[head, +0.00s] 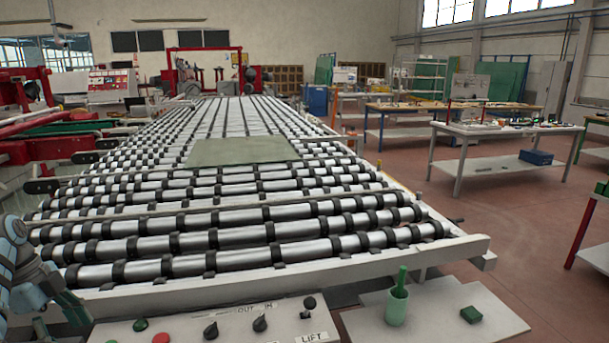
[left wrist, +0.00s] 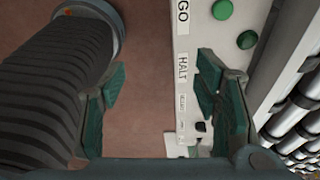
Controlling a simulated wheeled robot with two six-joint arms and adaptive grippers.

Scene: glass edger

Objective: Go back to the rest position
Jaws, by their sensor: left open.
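My left gripper (head: 66,303) is at the lower left of the head view, beside the left end of the control panel (head: 215,326). In the left wrist view my left gripper (left wrist: 163,98) has its two green fingers wide apart with nothing between them. Red-brown floor shows in the gap, and the panel edge (left wrist: 184,62) with GO and HALT labels lies by the right finger. My right gripper is in neither view.
The roller conveyor (head: 255,221) carries a flat glass sheet (head: 243,151). A green cup (head: 397,308) with a handle in it and a green block (head: 471,314) stand on a white shelf (head: 440,322). Workbenches (head: 500,133) stand at the right, with open floor between.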

